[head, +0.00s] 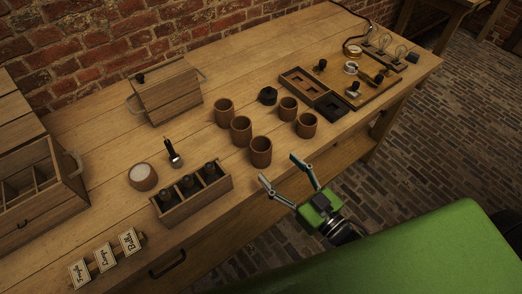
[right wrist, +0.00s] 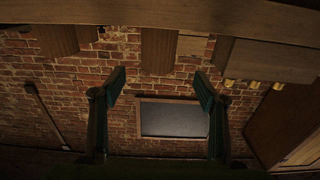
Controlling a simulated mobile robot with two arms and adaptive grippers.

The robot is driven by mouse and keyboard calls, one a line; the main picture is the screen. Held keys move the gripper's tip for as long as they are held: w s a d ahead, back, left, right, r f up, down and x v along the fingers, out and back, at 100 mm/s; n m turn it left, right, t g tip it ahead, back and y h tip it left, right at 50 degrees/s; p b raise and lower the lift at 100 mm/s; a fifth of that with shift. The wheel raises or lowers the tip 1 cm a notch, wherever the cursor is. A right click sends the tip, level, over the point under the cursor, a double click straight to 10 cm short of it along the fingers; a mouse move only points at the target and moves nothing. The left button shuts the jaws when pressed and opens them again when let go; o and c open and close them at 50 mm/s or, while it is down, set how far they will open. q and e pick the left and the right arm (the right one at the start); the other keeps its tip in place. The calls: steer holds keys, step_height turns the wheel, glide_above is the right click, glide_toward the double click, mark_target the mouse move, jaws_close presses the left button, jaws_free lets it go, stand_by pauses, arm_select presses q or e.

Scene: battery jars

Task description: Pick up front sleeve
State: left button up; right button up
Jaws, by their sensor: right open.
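Several round brown wooden sleeves, open at the top, stand upright on the workbench in the head view. The front sleeve (head: 261,152) is the one nearest the bench's front edge; others are a sleeve (head: 241,130) behind it and a sleeve (head: 307,125) to its right. My right gripper (head: 278,168) is open and empty, just below and right of the front sleeve in the picture, apart from it. The right wrist view shows the open fingers (right wrist: 160,85) with nothing between them and no sleeve in sight. My left gripper is not in view.
A wooden rack (head: 192,195) with dark cylinders stands left of the front sleeve. A divided tray (head: 304,85) and a board with bulbs (head: 400,52) lie at the right. A lidded wooden box (head: 168,92) stands behind.

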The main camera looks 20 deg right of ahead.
mark_target(269, 155)
steer(key=x, duration=0.4)
steer(key=shift+s, duration=0.1)
steer(key=p+x, duration=0.1)
steer(key=x, duration=0.3)
steer(key=shift+w+r+p, duration=0.15)
steer(key=shift+w+p, duration=0.25)
steer(key=shift+w+a, duration=0.1)
steer(key=shift+w, duration=0.15)
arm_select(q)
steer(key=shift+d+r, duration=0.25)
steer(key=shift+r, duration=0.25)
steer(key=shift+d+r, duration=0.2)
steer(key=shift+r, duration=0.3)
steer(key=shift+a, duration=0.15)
arm_select(e)
steer(key=c, duration=0.8)
